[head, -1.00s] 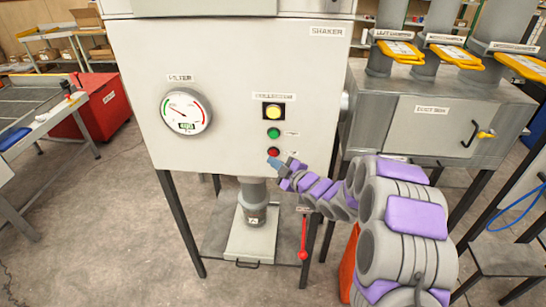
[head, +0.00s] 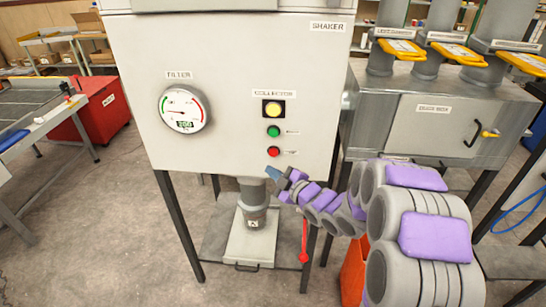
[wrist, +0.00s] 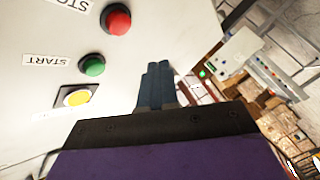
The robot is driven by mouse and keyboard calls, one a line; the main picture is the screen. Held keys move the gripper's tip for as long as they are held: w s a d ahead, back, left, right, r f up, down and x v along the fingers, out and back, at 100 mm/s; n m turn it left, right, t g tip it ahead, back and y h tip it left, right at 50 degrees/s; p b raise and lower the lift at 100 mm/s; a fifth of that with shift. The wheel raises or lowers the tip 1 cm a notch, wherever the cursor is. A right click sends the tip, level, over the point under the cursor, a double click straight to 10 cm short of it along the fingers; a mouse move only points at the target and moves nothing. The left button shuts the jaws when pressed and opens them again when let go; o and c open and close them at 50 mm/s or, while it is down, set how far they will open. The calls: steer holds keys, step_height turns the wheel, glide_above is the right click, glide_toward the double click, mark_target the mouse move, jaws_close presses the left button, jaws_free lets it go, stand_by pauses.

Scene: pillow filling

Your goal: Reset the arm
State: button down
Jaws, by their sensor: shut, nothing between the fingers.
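My gripper (head: 273,174) is in front of the lower right part of the shaker's white panel (head: 225,60), just below the red button (head: 273,151). In the wrist view my gripper (wrist: 157,75) shows its blue fingers close together, with nothing between them. The green button (head: 273,131) and the lit yellow button (head: 272,109) are above the red one. The wrist view also shows the red button (wrist: 116,19), the green START button (wrist: 92,65) and the yellow button (wrist: 76,97). My arm reaches in from the lower right.
A round filter gauge (head: 185,108) is on the panel's left. A pipe (head: 253,205) hangs below the shaker, with a red-handled lever (head: 304,243) beside its stand. A grey dust box (head: 430,125) with yellow-handled valves stands at the right. A red bin (head: 95,105) is at the left.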

steer(key=shift+d, duration=0.1)
stand_by(0.6)
steer(key=s+d+r+m+g+h, duration=0.1)
steer(key=s+d+m+g+h, duration=0.2)
steer(key=s+d+m+h, duration=0.45)
steer(key=s+d+r+m+g+h, duration=0.1)
steer(key=s+d+m+g+h, duration=0.15)
steer(key=s+d+h, duration=0.6)
steer(key=s+d+m+g+y, duration=0.1)
steer(key=s+m+g, duration=0.3)
steer(key=s, duration=1.2)
steer(key=s+d+r+m+g+y, duration=0.1)
steer(key=s+m+g+y, duration=0.2)
steer(key=s, duration=1.2)
steer(key=shift+s+r+m+g, duration=0.3)
steer(key=shift+s+m+g, duration=0.1)
steer(key=shift+m+g, duration=0.45)
